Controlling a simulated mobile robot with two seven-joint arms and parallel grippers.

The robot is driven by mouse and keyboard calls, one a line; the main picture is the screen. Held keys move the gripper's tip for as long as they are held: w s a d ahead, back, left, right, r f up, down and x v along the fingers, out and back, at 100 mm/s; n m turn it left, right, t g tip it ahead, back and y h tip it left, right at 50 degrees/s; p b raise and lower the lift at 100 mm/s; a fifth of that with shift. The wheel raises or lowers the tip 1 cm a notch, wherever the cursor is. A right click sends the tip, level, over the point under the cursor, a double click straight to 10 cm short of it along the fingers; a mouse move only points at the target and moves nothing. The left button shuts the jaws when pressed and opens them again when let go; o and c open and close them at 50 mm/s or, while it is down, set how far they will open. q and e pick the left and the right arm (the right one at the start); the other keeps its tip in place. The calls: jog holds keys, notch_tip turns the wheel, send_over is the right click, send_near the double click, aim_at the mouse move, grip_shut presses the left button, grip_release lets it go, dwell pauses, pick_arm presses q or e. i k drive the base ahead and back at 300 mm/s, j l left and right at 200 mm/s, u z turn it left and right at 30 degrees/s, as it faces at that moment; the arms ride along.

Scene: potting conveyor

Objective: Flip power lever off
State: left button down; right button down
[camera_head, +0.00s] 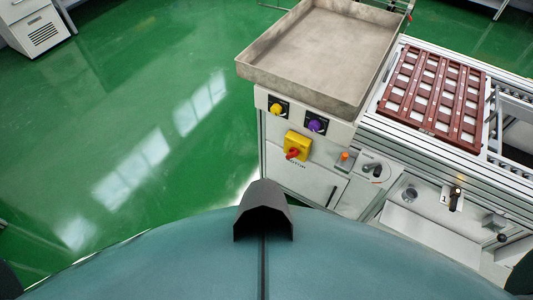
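A yellow switch box (297,146) with a red handle sits on the front of the white machine cabinet, left of centre. A small lever with a black grip (455,199) and a lit orange-yellow tip stands on a white plate on the right part of the front panel. I cannot tell for certain which of these is the power lever, nor read its on or off position. Neither gripper shows in the head view, and nothing touches either control.
A yellow knob (277,109), a purple knob (316,124) and an orange button (345,156) are on the front panel. An empty metal tray (320,55) sits above. A red-brown slatted rack (435,95) lies on the conveyor. Green floor (100,110) is clear at left.

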aim_at(293, 152)
jog(key=i+j, duration=0.1)
jog(key=j, duration=0.25)
jog(key=i+j, duration=0.1)
jog(key=j, duration=0.65)
jog(key=i+j, duration=0.15)
jog(key=j, duration=0.2)
